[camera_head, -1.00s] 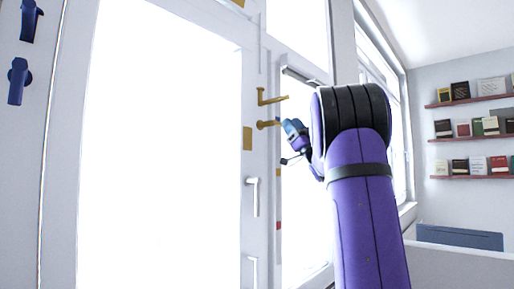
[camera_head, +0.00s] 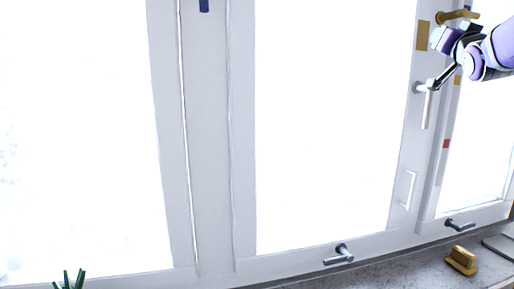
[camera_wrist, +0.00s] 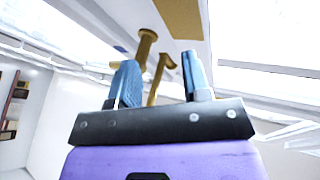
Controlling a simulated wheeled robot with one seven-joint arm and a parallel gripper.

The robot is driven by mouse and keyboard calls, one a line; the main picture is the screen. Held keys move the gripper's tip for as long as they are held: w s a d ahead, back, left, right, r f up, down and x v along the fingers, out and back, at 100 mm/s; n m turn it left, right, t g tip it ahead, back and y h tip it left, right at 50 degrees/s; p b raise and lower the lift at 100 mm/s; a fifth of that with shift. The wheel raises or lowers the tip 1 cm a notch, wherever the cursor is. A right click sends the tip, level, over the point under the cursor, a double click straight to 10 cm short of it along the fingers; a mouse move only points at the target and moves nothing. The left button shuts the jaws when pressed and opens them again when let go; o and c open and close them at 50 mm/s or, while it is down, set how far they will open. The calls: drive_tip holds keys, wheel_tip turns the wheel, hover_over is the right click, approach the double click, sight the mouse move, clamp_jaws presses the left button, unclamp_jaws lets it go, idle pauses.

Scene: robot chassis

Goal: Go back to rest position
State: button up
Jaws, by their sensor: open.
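My gripper (camera_wrist: 160,82) is open, its two blue fingers apart, in the wrist view. Nothing is held between the fingertips. Gold handles (camera_wrist: 147,45) on the white window frame show beyond and between the fingers; I cannot tell the exact gap. In the head view my purple and dark gripper (camera_head: 442,40) is at the upper right edge, just below a gold handle (camera_head: 458,15) and above a silver lever handle (camera_head: 427,100). The fingertips are small and hard to make out there. Most of my arm is cut off by the right edge.
White-framed windows fill the head view. Small grey handles (camera_head: 339,255) are on the lower frame. A gold object (camera_head: 462,260) sits on the grey sill (camera_head: 410,272) at the lower right. A green plant (camera_head: 68,281) shows at the bottom left. Shelves (camera_wrist: 10,110) stand left in the wrist view.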

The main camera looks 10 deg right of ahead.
drive_tip(key=s+a+f+n+g+y, duration=0.3)
drive_tip(key=s+a+f+g, duration=0.4)
drive_tip(key=s+a+f, duration=0.5)
drive_tip(key=s+a+f+n+g+y, duration=0.4)
drive_tip(key=s+a+f+g, duration=0.4)
drive_tip(key=s+a+f, duration=0.5)
wheel_tip(320, 180, down, 6)
drive_tip(key=shift+s+a+r+y, duration=0.15)
drive_tip(key=shift+a+r+y, duration=0.05)
drive_tip(key=shift+a+y, duration=0.55)
drive_tip(key=shift+c, duration=0.3)
